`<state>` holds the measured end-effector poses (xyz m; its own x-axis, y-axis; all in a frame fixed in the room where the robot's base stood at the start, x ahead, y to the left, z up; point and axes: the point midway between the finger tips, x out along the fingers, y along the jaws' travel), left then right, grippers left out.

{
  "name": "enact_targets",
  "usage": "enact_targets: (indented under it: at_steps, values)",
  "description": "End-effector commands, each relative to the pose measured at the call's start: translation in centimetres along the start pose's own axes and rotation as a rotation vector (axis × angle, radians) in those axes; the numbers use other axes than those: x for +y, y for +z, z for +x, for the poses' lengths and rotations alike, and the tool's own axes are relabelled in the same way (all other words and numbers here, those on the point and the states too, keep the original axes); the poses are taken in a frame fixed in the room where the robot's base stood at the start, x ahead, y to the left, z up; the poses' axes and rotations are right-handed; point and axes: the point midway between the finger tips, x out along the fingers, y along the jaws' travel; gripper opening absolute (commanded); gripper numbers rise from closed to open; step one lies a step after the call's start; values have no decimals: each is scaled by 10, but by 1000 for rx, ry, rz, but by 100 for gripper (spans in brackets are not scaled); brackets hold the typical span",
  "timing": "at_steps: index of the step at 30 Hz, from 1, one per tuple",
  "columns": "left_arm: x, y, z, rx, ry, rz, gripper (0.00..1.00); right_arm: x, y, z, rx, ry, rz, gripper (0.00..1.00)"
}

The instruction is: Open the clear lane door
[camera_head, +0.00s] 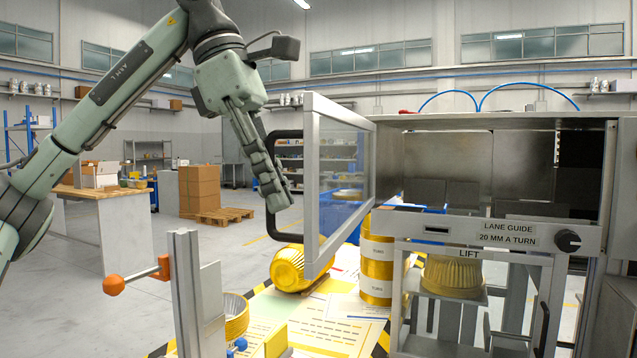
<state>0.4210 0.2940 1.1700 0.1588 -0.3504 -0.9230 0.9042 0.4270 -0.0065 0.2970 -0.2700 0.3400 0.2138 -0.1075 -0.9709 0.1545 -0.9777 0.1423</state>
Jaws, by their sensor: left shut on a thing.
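The clear lane door (345,165) is a see-through panel in a grey metal frame. It stands swung out from the left side of the press opening (475,165). Its black bar handle (287,236) is on the frame's outer left edge. My left gripper (277,195) reaches down from the upper left and is shut on the handle; its fingers hide the handle's middle. The opening beside the door shows a dark interior with grey panels. My right gripper is not in view.
Below the opening are a lane guide knob (567,241) and a lift bay with a yellow ribbed cup (453,277). A grey post (186,290) with an orange-knobbed lever stands at front left.

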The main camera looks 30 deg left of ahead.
Motion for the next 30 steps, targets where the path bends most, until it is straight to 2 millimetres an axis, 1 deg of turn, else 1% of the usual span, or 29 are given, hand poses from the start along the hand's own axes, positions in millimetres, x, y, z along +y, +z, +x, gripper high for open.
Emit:
enact_targets:
  at_steps: [1, 3, 7, 12, 20, 21, 26, 30]
  values:
    - [2, -7, -5, -4, 2, -3, 0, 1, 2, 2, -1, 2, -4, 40]
    - [4, -14, -8, -3, 1, -3, 0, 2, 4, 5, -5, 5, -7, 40]
    - [6, -23, -11, -2, 1, -2, 0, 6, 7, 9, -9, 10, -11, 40]
    - [8, -27, -12, 0, 1, -2, 0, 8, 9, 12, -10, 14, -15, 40]
    - [8, -27, -12, 2, 0, -2, 0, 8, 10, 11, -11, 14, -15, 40]
    - [8, -27, -12, 2, 0, -2, 12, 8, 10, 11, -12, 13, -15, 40]
    - [8, -27, -11, 2, 0, -2, 31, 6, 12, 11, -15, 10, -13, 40]
    - [8, -27, -11, 2, 0, -2, 31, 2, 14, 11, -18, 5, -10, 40]
